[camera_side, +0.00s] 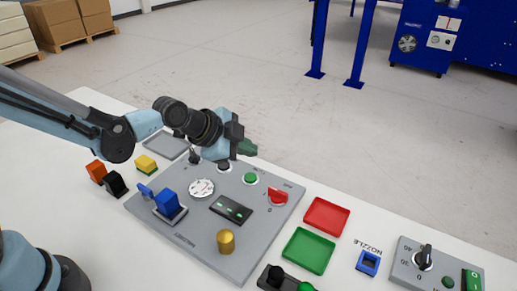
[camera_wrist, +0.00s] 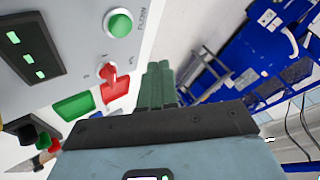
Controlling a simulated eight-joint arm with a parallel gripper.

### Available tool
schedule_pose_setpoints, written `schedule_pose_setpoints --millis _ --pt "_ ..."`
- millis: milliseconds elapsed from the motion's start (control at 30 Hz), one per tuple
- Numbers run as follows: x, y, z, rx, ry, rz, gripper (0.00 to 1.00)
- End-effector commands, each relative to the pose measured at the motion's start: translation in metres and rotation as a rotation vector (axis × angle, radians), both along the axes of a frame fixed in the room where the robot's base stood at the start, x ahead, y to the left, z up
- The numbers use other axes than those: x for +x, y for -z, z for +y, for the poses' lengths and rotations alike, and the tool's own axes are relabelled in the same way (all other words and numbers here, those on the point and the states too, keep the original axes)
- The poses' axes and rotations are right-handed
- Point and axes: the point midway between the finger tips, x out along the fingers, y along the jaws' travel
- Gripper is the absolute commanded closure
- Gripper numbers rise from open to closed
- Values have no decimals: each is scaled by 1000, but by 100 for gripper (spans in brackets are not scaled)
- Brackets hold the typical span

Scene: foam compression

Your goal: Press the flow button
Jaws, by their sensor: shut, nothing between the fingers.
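A round green button (camera_side: 250,179) sits in a pale ring near the back edge of the grey control panel (camera_side: 190,237). It also shows at the top of the wrist view (camera_wrist: 120,24), with small lettering beside it that I cannot read for sure. My gripper (camera_side: 247,149) is shut and empty, its green fingers together. It is held above the panel's back edge, up from the green button in the side picture and apart from it. In the wrist view the fingers (camera_wrist: 158,84) point away from the camera, below and right of the button.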

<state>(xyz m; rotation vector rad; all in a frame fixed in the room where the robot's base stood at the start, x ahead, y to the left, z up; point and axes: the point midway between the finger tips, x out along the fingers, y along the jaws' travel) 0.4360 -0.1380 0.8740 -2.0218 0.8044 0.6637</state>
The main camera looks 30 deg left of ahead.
Motion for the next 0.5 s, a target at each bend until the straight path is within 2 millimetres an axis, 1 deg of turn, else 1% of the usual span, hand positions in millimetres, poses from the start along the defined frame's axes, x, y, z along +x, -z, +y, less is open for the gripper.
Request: schedule_pose_setpoints --millis 33,200,333,500 --pt "1 8 0 0 0 0 100" --pt "0 28 0 0 0 0 100" --pt "0 39 0 0 0 0 100" --pt "0 46 0 0 0 0 100"
